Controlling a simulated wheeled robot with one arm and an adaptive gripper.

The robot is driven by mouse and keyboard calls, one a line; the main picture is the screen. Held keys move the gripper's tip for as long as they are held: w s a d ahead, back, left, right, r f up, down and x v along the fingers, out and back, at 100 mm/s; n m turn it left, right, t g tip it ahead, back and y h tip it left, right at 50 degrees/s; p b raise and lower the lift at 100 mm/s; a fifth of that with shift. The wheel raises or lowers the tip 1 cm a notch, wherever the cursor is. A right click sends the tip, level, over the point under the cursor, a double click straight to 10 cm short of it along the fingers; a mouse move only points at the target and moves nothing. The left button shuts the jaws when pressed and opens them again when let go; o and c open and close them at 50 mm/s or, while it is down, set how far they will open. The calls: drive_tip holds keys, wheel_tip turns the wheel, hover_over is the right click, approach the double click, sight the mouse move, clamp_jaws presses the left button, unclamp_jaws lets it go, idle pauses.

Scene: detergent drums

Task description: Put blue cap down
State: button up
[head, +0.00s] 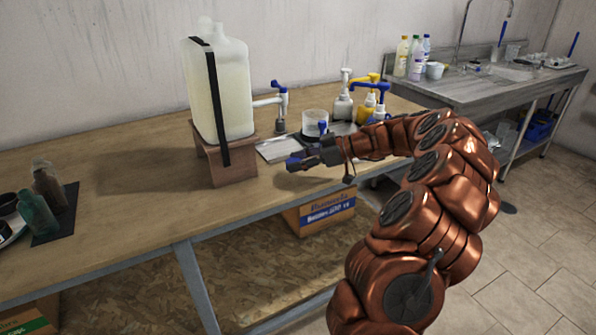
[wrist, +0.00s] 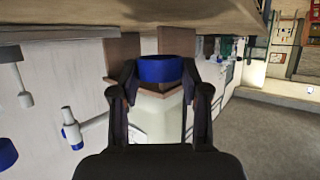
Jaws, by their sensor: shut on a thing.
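My gripper (head: 306,158) is shut on a blue cap (wrist: 160,69). In the wrist view the cap sits between the two fingertips, and the picture is upside down. In the head view the blue cap (head: 293,163) shows small and dark at the gripper's tip, just over the front part of the wooden table (head: 130,150). Whether it touches the table cannot be told. The drum (head: 232,90), pale and translucent with a black strap, stands on a wooden stand (head: 222,168) left of my gripper. Its white tap with a blue handle (head: 281,98) points right.
A metal tray (head: 274,150) lies behind my gripper. A clear container (head: 315,122) and several pump bottles (head: 344,100) stand behind my arm. Dark bottles (head: 47,185) stand on a mat at the far left. The table left of the stand is clear.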

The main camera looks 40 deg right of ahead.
sight(298, 179)
drive_tip(key=shift+w+f, duration=0.1)
drive_tip(key=shift+f, duration=1.65)
drive_tip(key=shift+f, duration=0.15)
drive_tip(key=o, duration=0.7)
drive_tip(key=shift+r+p, duration=0.3)
drive_tip(key=shift+p, duration=0.1)
drive_tip(key=b+v, duration=0.1)
drive_tip(key=v, duration=1.1)
drive_tip(key=shift+f, duration=0.1)
